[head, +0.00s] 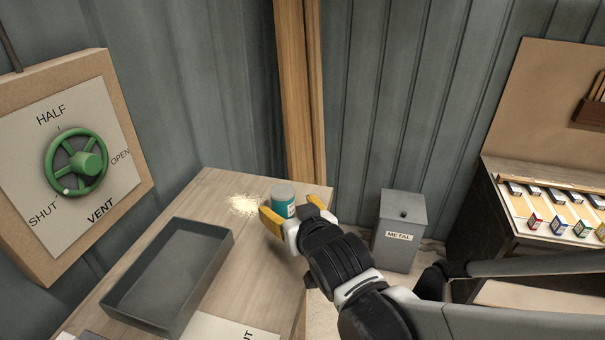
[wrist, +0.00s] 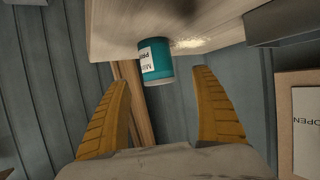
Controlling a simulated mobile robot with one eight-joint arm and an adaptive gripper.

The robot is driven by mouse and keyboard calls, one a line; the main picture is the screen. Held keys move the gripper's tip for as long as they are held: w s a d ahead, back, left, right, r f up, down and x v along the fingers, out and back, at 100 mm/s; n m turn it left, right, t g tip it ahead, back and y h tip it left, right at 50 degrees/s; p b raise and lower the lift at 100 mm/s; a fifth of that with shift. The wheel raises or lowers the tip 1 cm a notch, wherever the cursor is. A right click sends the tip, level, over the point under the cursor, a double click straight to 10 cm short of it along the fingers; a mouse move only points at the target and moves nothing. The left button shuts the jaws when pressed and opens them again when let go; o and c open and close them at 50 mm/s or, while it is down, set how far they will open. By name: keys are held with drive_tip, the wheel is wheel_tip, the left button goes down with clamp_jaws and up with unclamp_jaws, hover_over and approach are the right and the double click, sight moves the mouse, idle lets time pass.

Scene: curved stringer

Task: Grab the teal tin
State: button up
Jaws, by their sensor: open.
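The teal tin (head: 282,198) stands on the wooden table (head: 215,190) near its far right edge, with a grey lid and a white label. In the wrist view the tin (wrist: 158,66) appears ahead of and between the fingers, nearer the left one, its label partly turned to the camera. My gripper (head: 292,216) is open with yellow fingers, just in front of the tin. The wrist view shows the spread fingers of my gripper (wrist: 162,105) with nothing between their pads. One finger hides part of the tin's lower side in the head view.
A dark grey tray (head: 170,275) takes up the table's middle. A wooden post (head: 299,95) rises behind. A grey METAL bin (head: 401,230) stands right of the table. A green vent wheel (head: 76,162) is at left.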

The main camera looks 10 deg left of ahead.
drive_tip(key=x, duration=0.7)
drive_tip(key=shift+w+d, duration=0.1)
drive_tip(key=shift+d, duration=0.1)
drive_tip(key=c, duration=1.4)
